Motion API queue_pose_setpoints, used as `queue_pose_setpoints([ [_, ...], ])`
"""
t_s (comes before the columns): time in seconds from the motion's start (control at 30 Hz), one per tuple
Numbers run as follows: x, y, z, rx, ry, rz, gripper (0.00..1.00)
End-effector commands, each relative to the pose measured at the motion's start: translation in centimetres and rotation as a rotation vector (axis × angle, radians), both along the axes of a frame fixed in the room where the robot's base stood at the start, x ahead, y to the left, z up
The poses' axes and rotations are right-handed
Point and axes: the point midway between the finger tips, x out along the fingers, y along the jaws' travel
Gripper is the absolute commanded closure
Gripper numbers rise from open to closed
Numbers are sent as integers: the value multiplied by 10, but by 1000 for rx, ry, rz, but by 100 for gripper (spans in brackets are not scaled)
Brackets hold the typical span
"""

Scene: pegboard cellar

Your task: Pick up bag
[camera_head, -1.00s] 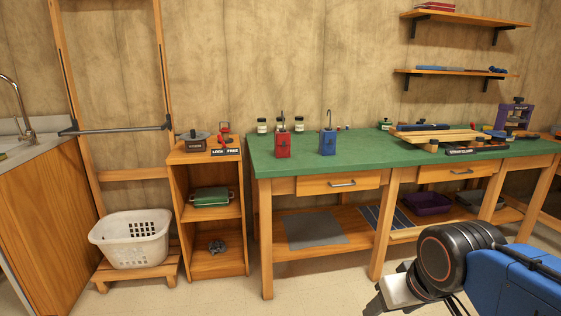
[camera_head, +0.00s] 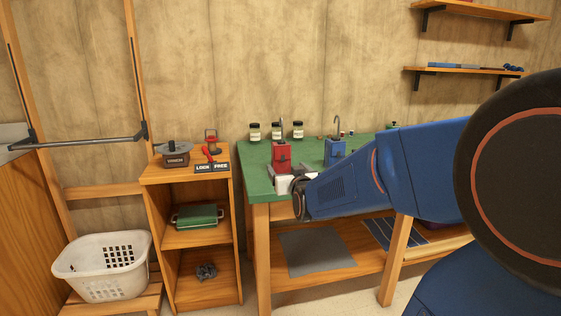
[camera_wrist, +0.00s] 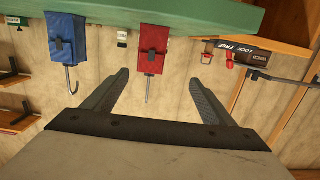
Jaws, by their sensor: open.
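No plainly recognisable bag shows in either view. A red block-like container (camera_head: 281,155) with a thin upright rod stands near the front left of the green workbench; in the wrist view, which looks upside down, the red container (camera_wrist: 152,50) has its rod between the two finger lines. A blue container (camera_head: 334,151) with a hooked rod stands to its right; the blue container (camera_wrist: 67,38) is left of the fingers in the wrist view. My gripper (camera_wrist: 157,85) is open and empty, and in the head view my gripper (camera_head: 290,184) partly covers the red container's lower front.
The green workbench (camera_head: 258,172) carries several jars (camera_head: 276,131) at its back. A white basket (camera_head: 75,275) stands at left. My arm covers the bench's right side.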

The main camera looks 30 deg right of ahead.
Motion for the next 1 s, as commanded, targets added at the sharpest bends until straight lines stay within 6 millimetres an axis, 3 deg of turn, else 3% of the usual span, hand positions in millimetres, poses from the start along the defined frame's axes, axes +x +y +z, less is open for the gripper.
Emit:
queue_pose_setpoints([
  [0.27,16,-17,9,-23,-74,-26,22],
  [1.0,117,-48,9,-23,-73,-25,22],
])
